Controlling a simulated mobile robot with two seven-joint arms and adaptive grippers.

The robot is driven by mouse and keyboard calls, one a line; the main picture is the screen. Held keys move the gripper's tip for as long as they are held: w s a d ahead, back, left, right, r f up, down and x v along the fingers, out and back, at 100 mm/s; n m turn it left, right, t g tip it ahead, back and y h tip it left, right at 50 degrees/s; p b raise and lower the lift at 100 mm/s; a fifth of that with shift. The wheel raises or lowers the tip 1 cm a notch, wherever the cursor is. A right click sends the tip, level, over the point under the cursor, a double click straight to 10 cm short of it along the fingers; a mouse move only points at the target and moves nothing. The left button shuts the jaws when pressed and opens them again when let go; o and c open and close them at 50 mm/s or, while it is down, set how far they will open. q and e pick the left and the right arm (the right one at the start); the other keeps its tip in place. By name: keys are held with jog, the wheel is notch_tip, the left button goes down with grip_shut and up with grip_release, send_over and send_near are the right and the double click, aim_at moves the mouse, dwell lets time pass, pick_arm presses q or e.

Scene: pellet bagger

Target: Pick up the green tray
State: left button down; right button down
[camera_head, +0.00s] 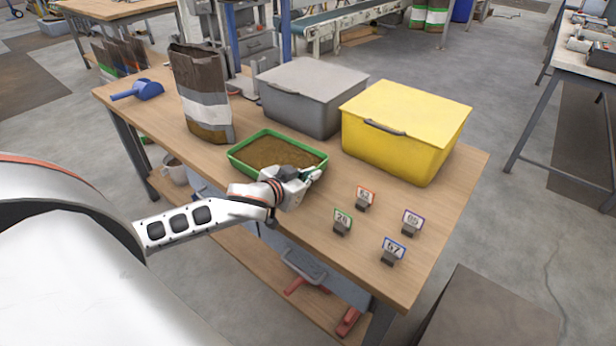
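The green tray (240,160) sits on the wooden table and is filled with brown pellets or granules (275,151). My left gripper (311,176) is at the tray's near right corner, with its fingers right by the rim. The gripper body hides part of that corner, and I cannot tell whether the fingers touch or enclose the rim. The tray looks level and appears to rest on the table. My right gripper is not in view.
Behind the tray stand a grey lidded bin (300,98) and a yellow lidded bin (400,130). An open bag (203,95) and a blue scoop (140,90) are at the left. Several number cards, including a green-edged one (342,219), stand right of my gripper on the table (440,235).

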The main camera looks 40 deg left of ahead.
pick_arm(q)
notch_tip(320, 180, up, 19)
jog(key=p, duration=0.5)
jog(key=shift+f, duration=0.2)
dwell(0.3)
jog(key=s+d+r, duration=0.2)
jog(key=d+r, duration=0.3)
jog(key=d, duration=0.1)
jog(key=s+d+r, duration=0.2)
jog(key=d+r, duration=0.2)
jog(key=d, duration=0.2)
jog(key=shift+s+d+r, duration=0.3)
jog(key=shift+d+r, duration=0.05)
jog(key=shift+r, duration=0.05)
jog(key=shift+f, duration=0.1)
